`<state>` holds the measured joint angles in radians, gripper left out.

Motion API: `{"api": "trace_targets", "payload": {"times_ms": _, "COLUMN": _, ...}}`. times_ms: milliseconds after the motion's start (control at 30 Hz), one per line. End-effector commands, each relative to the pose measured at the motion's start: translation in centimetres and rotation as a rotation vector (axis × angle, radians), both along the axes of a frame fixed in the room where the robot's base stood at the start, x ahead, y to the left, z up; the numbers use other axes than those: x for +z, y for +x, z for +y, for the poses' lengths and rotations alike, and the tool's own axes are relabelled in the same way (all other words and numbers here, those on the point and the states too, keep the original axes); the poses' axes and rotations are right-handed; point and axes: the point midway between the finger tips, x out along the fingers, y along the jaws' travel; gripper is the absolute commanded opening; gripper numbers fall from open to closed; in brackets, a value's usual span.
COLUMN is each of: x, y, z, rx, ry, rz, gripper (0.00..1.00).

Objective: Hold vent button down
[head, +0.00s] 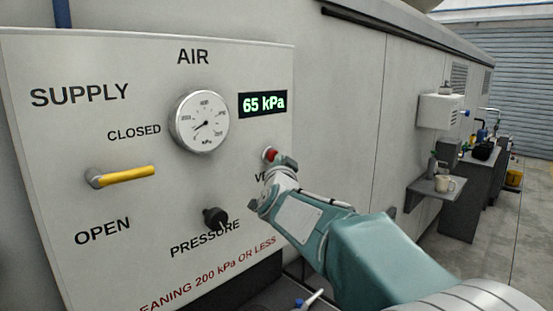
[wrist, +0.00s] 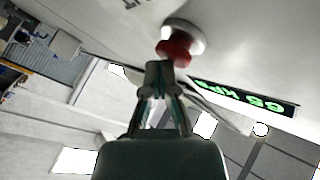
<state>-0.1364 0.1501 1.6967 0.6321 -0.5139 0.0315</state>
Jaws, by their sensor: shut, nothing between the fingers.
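The red vent button (head: 269,154) sits in a pale round collar on the air panel (head: 150,225), below the green display. My gripper (head: 284,163) is shut and empty, with its tip at the button. The wrist view also shows the red button (wrist: 174,52) just past my closed fingertips (wrist: 160,68). The tip overlaps the button's edge there. I cannot tell whether they touch or how far the button is pressed. The display (head: 262,104) reads 65 kPa. The VENT label is mostly hidden behind my gripper.
A round gauge (head: 202,122), a yellow supply lever (head: 126,175) and a black pressure knob (head: 215,217) stick out from the panel. At the right, a small shelf (head: 436,187) holds a mug (head: 445,183). Open floor lies beyond at the far right.

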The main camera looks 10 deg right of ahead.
Motion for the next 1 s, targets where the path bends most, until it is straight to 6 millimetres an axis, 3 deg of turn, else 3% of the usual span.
{"api": "trace_targets", "payload": {"times_ms": 1000, "x": 0.0, "y": -1.5, "z": -1.1, "rx": 0.0, "ry": 0.0, "rz": 0.0, "gripper": 0.0}}
